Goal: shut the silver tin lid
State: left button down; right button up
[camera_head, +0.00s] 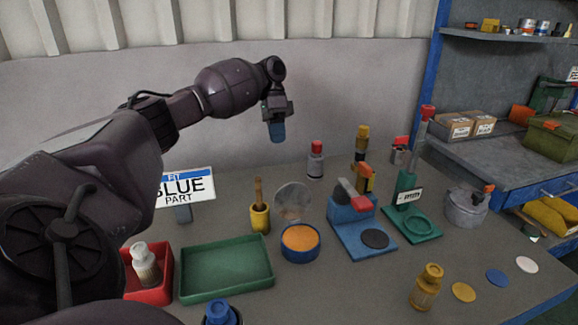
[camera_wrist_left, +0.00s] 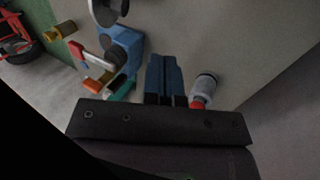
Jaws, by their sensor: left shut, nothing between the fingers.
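A round silver-grey lid (camera_head: 293,202) stands upright, open, at the back edge of a low blue tin (camera_head: 300,256). The tin is filled with something orange. My left gripper (camera_head: 277,138) has blue fingers and points down, high above the table behind the lid and slightly to its left. Its fingers are together and empty, and they also show in the left wrist view (camera_wrist_left: 165,78). It touches nothing. My right gripper is not in view.
A yellow pot (camera_head: 260,220) stands left of the lid, and a blue stand (camera_head: 350,208) with a red lever stands to its right. A green tray (camera_head: 227,268) lies left of the tin. A red-capped bottle (camera_head: 316,162) stands behind. A grey can (camera_head: 466,208) stands at right.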

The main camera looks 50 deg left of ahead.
aim_at(291, 198)
pick_arm(q)
jog(key=s+d+f, duration=0.4)
jog(key=d+f, duration=0.3)
jog(key=f, duration=0.1)
jog(key=shift+d, duration=0.15)
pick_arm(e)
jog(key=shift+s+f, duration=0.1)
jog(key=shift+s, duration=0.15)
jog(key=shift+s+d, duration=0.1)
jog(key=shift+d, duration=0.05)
pick_arm(q)
jog(key=shift+r+p, duration=0.1)
jog(key=shift+p, duration=0.2)
